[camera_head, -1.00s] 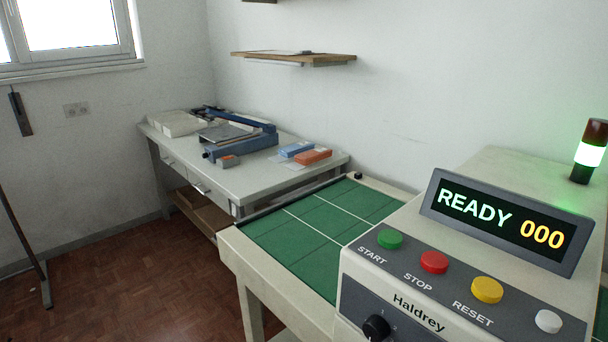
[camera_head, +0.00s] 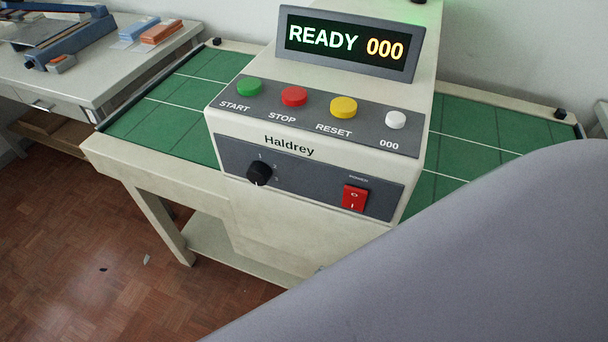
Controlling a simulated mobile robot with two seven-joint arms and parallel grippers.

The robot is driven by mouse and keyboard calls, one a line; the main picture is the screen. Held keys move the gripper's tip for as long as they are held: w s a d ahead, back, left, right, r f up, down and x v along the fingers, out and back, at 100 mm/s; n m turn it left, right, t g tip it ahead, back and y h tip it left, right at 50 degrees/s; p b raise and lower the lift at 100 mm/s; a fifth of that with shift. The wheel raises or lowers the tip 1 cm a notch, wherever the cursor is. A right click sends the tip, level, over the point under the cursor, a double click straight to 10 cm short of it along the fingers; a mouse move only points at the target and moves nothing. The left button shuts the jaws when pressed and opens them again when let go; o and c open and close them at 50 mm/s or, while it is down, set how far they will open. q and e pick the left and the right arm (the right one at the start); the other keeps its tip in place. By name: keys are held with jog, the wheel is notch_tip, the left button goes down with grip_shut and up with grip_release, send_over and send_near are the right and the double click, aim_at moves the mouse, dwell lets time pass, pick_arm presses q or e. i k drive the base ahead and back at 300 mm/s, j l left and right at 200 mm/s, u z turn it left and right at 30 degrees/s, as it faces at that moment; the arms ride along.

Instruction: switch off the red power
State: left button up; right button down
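The red power switch (camera_head: 354,198) is a rocker on the lower right of the machine's front panel, under a small label. It has marks on its upper and lower halves; which half is pressed in is hard to tell. The Haldrey machine (camera_head: 312,180) has a lit display (camera_head: 347,43) reading READY 000. A large grey shape, likely my arm, fills the lower right close to the camera. Neither gripper is in view.
Green START (camera_head: 249,86), red STOP (camera_head: 294,97), yellow RESET (camera_head: 343,107) and white (camera_head: 395,120) buttons sit above the switch. A black knob (camera_head: 259,173) is left of it. Green mats (camera_head: 150,125) flank the machine. A side table (camera_head: 110,75) stands at left.

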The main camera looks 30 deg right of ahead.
aim_at(355, 199)
jog(key=z, duration=1.25)
